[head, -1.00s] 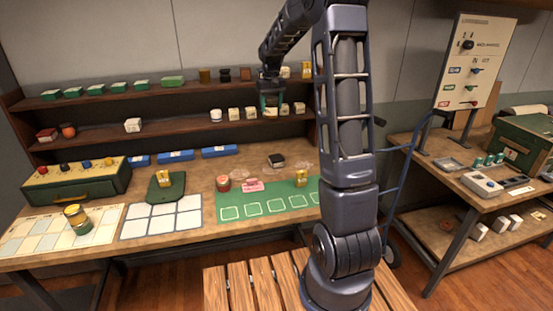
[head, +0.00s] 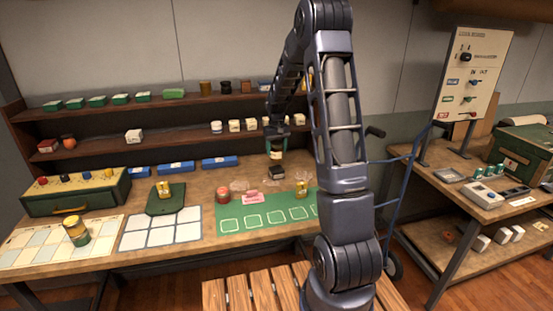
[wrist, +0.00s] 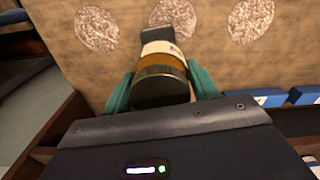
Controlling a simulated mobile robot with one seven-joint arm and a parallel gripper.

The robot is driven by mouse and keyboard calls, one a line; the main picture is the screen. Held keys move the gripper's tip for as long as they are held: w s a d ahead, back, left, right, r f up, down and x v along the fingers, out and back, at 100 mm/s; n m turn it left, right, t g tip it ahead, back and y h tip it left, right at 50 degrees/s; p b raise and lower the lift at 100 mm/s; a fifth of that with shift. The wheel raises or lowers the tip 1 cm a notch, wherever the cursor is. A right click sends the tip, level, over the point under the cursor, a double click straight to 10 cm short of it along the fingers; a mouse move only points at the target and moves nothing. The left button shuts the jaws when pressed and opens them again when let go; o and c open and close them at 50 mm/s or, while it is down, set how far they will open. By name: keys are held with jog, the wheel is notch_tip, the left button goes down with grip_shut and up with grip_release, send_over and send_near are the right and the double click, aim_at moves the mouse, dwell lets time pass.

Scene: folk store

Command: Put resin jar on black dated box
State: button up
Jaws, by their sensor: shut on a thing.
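My gripper (head: 277,138) is shut on the resin jar (head: 277,153), an upright amber jar with a dark lid and pale label. In the wrist view the jar (wrist: 162,64) sits between the teal fingers (wrist: 162,86). The black dated box (head: 277,173) is a small dark block on the bench, directly under the jar in the head view. In the wrist view a dark edge of it (wrist: 157,33) shows past the jar's far end; the jar hides the rest. I cannot tell whether jar and box touch.
Round speckled patches (wrist: 97,29) lie on the bench around the box. A green mat (head: 262,213) with a pink item (head: 250,197), a red jar (head: 223,195) and a yellow item (head: 301,189) is in front. Shelves with small jars and boxes (head: 235,125) stand behind.

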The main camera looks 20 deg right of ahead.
aim_at(276, 157)
jog(key=shift+f, duration=2.45)
jog(key=shift+f, duration=0.2)
jog(key=o, duration=1.2)
jog(key=shift+c, duration=0.2)
jog(key=shift+r, duration=0.1)
